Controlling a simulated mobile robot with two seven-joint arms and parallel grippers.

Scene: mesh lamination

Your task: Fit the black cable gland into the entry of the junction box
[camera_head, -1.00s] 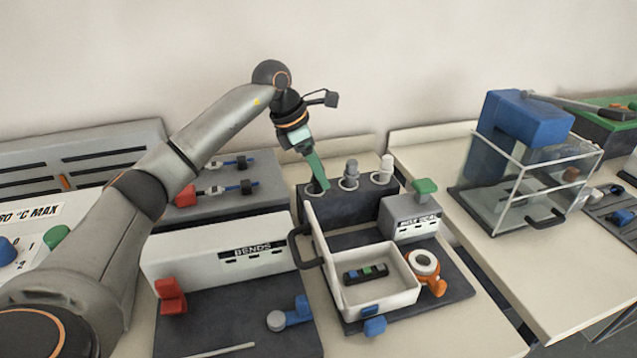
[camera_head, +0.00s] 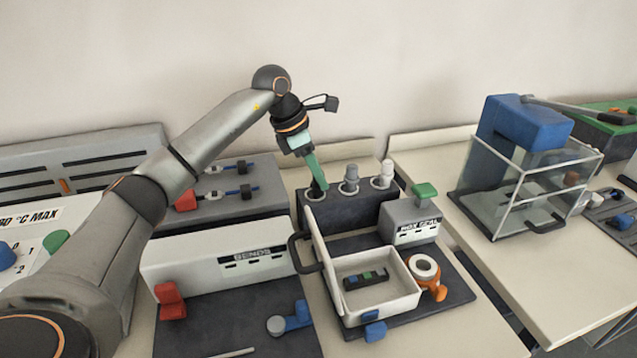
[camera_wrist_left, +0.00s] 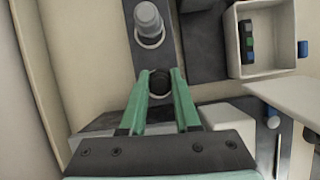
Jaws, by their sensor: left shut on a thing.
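My left gripper (camera_head: 319,184) points down at the left position of a dark rack (camera_head: 352,211) at the back of the middle station. In the left wrist view its green fingers (camera_wrist_left: 159,88) are shut on the black cable gland (camera_wrist_left: 158,82), which sits between the fingertips at the rack. The fingers hide most of the gland in the head view. The junction box appears to be the open white box (camera_head: 392,307), with its lid tilted up at its left and a dark terminal strip inside. It also shows in the left wrist view (camera_wrist_left: 283,66). I cannot make out its entry. My right gripper is not in view.
A grey gland (camera_head: 351,174) and a whitish gland (camera_head: 384,172) stand in the rack, right of my left gripper. A grey block with a green knob (camera_head: 425,190) stands behind the box, and an orange tape dispenser (camera_head: 439,291) stands right of it. A white bending unit (camera_head: 195,257) stands left.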

